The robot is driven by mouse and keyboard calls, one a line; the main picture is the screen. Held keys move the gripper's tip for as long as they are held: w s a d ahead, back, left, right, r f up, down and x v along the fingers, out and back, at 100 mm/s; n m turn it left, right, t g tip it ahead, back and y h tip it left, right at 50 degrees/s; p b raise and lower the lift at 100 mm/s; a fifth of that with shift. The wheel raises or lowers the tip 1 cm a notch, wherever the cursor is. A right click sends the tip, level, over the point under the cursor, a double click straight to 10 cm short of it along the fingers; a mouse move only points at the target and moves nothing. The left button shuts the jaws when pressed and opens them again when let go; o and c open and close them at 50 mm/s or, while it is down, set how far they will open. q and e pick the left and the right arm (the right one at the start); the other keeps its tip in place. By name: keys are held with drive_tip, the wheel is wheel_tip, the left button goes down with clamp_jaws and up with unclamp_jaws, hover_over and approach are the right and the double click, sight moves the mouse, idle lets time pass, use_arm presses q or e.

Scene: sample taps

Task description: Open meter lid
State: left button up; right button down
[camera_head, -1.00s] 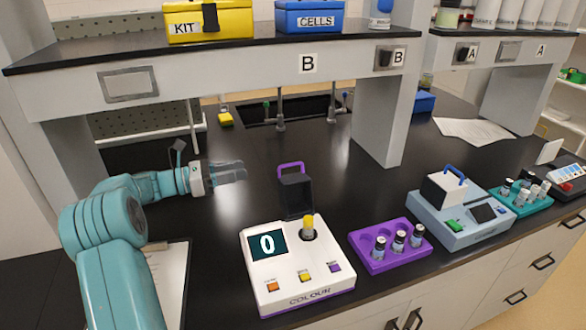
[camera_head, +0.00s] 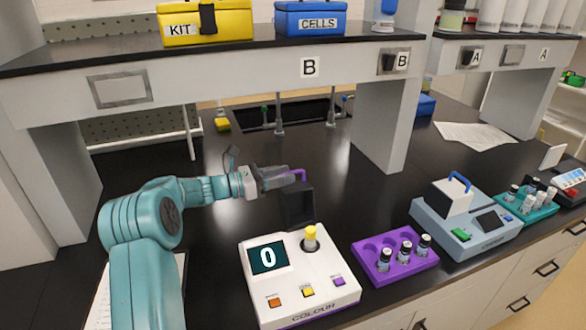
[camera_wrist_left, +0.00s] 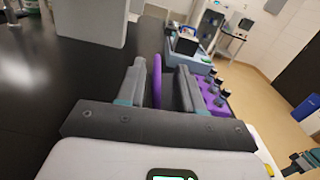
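The white COLOUR meter (camera_head: 330,288) shows "0" on its dark screen. A yellow-capped vial (camera_head: 310,238) stands in its well. The meter's black lid (camera_head: 298,205) stands upright at the rear edge, clear of the well, with a purple handle (camera_head: 299,173) on its far side. My left gripper (camera_head: 291,177) is at this handle. In the left wrist view the handle (camera_wrist_left: 157,80) is between the two fingers of my left gripper (camera_wrist_left: 157,85), with gaps on both sides, so it is open.
A purple rack (camera_head: 368,249) with several vials is right of the meter. Beyond it stands a blue-grey device (camera_head: 465,233) with a blue-handled white lid. A shelf (camera_head: 240,78) overhangs the bench behind my left arm. The black bench top behind the meter is mostly clear.

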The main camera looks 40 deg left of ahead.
sight(301, 190)
use_arm(q)
drive_tip(key=shift+x, duration=1.25)
drive_tip(key=shift+w+d+f, duration=0.1)
drive_tip(key=shift+w, duration=0.4)
drive_tip(key=shift+s, duration=0.1)
drive_tip(key=c, duration=0.6)
clamp_jaws()
drive_tip(key=shift+d, duration=0.15)
drive_tip(key=d+m+b, duration=0.1)
drive_tip(key=b, duration=0.2)
drive_tip(key=s+d+r+m+b, duration=0.1)
drive_tip(key=d+m+b, duration=0.1)
drive_tip(key=s+d+r+m+b, duration=0.1)
drive_tip(key=m+b, duration=0.1)
drive_tip(key=b, duration=0.1)
drive_tip(key=shift+s+d+r+b, duration=0.1)
drive_tip(key=shift+s+d+b, duration=0.15)
drive_tip(key=shift+d+b, duration=0.1)
drive_tip(key=shift+s+d+r+m+b, duration=0.3)
drive_tip(key=shift+d+m+b, duration=0.2)
drive_tip(key=shift+b, duration=0.1)
